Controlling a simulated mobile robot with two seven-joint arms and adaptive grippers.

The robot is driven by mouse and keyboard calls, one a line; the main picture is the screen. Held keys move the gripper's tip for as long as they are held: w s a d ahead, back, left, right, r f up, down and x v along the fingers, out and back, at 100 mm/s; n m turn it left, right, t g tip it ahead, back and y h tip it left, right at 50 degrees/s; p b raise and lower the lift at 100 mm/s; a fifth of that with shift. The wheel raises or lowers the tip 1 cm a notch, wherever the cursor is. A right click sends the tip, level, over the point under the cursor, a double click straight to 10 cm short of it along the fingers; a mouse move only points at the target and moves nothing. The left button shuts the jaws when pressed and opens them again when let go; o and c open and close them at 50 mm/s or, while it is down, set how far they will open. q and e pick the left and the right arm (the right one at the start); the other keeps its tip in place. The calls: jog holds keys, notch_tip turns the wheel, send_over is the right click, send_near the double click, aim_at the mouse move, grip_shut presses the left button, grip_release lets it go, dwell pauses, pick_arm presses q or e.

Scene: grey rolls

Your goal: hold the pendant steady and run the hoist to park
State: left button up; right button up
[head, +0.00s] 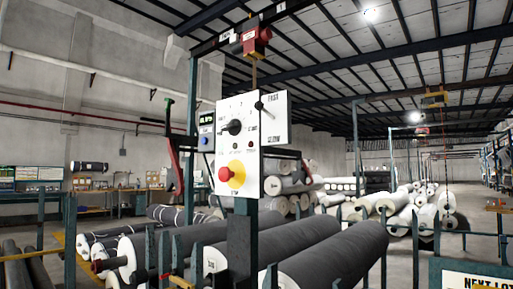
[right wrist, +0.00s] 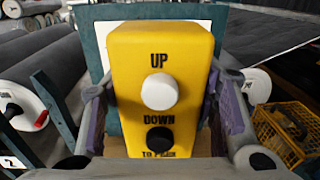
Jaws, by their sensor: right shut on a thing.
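The yellow pendant (right wrist: 190,60) fills the middle of the right wrist view, its face towards the camera. It has a white button marked UP (right wrist: 159,89) above a black button marked DOWN (right wrist: 160,139); the lettering below is partly cut off. My right gripper (right wrist: 160,122) is shut on the pendant, one grey and purple finger on each side. No finger covers a button. In the head view a red hoist (head: 256,40) hangs from the overhead beam, high up at the centre. My left gripper is not in view.
A white control panel (head: 223,150) with a black knob and a red button (head: 225,174) stands on a post at the centre. Large grey rolls (head: 325,258) lie behind a low fence. A yellow crate (right wrist: 268,140) is right of the pendant. An aisle runs back at the right.

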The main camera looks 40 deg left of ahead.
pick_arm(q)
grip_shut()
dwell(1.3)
